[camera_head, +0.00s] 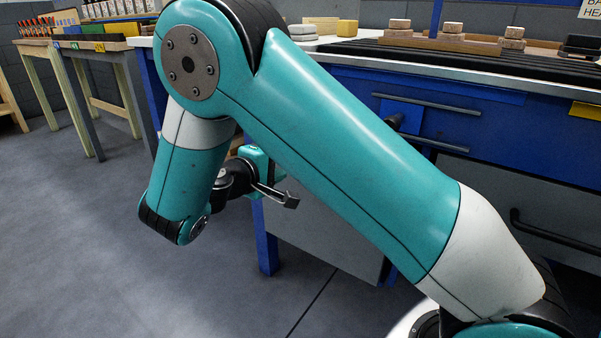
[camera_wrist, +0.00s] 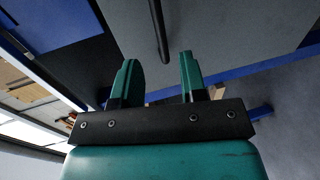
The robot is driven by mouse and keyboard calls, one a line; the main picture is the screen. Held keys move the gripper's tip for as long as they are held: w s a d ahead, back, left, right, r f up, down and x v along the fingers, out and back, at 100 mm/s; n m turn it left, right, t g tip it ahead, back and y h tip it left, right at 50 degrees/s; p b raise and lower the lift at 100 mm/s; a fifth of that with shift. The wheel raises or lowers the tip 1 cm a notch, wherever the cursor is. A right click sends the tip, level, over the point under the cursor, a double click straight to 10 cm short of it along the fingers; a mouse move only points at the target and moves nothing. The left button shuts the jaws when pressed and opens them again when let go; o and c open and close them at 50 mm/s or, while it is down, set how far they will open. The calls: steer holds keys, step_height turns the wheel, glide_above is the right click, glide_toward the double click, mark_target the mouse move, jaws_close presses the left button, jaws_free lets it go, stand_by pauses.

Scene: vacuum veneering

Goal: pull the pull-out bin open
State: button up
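In the wrist view, a grey front panel (camera_wrist: 225,35), seemingly the pull-out bin's, carries a dark bar handle (camera_wrist: 158,25). My gripper (camera_wrist: 159,62) is open, its two teal fingers well apart and nothing held. The handle's near end shows in line with the gap between the fingertips; I cannot tell how far ahead it is, and no contact shows. In the head view, my gripper (camera_head: 289,199) is low in front of a grey panel (camera_head: 325,232) under the bench.
The blue workbench (camera_head: 470,105) has drawers with bar handles. Another grey front (camera_head: 560,205) with a black handle (camera_head: 550,236) is at the right. Blue legs (camera_head: 266,240) stand near my gripper. Wooden blocks (camera_head: 450,40) lie on top. The floor (camera_head: 90,240) at left is clear.

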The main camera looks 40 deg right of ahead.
steer(key=b+x, duration=0.4)
steer(key=x, duration=0.5)
steer(key=shift+s, duration=0.1)
jaws_close()
